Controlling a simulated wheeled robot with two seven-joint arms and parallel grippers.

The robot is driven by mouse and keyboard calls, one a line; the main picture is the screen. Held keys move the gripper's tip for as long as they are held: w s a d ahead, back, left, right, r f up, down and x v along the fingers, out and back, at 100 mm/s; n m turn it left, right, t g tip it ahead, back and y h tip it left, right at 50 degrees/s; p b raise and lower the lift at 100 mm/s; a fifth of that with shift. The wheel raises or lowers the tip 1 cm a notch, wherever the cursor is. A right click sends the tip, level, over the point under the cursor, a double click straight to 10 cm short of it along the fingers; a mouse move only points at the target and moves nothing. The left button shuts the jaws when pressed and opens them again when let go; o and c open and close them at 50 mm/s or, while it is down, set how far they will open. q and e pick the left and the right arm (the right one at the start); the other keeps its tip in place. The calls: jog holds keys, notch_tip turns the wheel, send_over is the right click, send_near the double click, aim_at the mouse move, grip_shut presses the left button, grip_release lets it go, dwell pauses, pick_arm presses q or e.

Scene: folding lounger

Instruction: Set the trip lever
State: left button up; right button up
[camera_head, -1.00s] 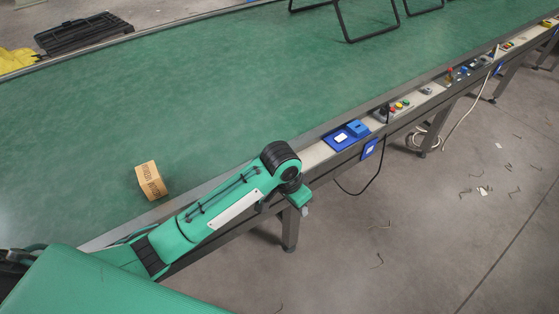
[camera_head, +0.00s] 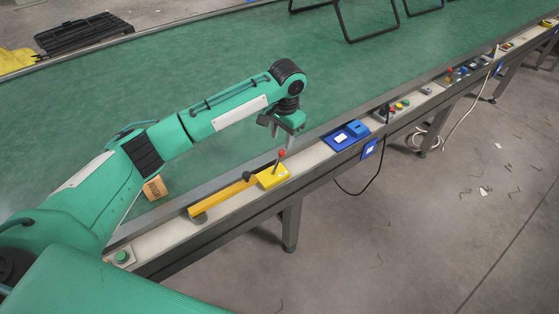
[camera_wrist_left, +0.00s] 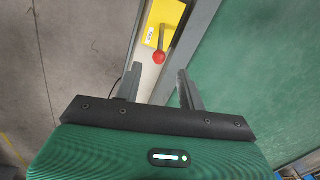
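The trip lever (camera_head: 277,164) is a thin rod with a red knob, standing up from a yellow box (camera_head: 272,180) on the conveyor's side rail. It leans slightly to the right in the head view. In the wrist view the red knob (camera_wrist_left: 159,58) and the yellow box (camera_wrist_left: 153,35) are ahead of the fingers. My left gripper (camera_head: 285,133) is just above the knob. In the wrist view the left gripper (camera_wrist_left: 158,80) has its fingers apart, with nothing between them; the knob appears beyond the fingertips, apart from them. My right gripper is not in view.
A yellow bar (camera_head: 220,194) with a black knob lies along the rail beside the box. A green button (camera_head: 121,256) is nearer, and a blue device (camera_head: 345,136) is farther along. A cardboard box (camera_head: 155,188) sits on the green belt (camera_head: 200,60), partly hidden by my arm.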

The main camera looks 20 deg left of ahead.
aim_at(280, 156)
pick_arm(q)
jog(key=f, duration=1.1)
jog(key=shift+w+a+f+p, duration=0.2)
jog(key=shift+a+f+p, duration=0.15)
jog(key=shift+a, duration=0.05)
grip_shut()
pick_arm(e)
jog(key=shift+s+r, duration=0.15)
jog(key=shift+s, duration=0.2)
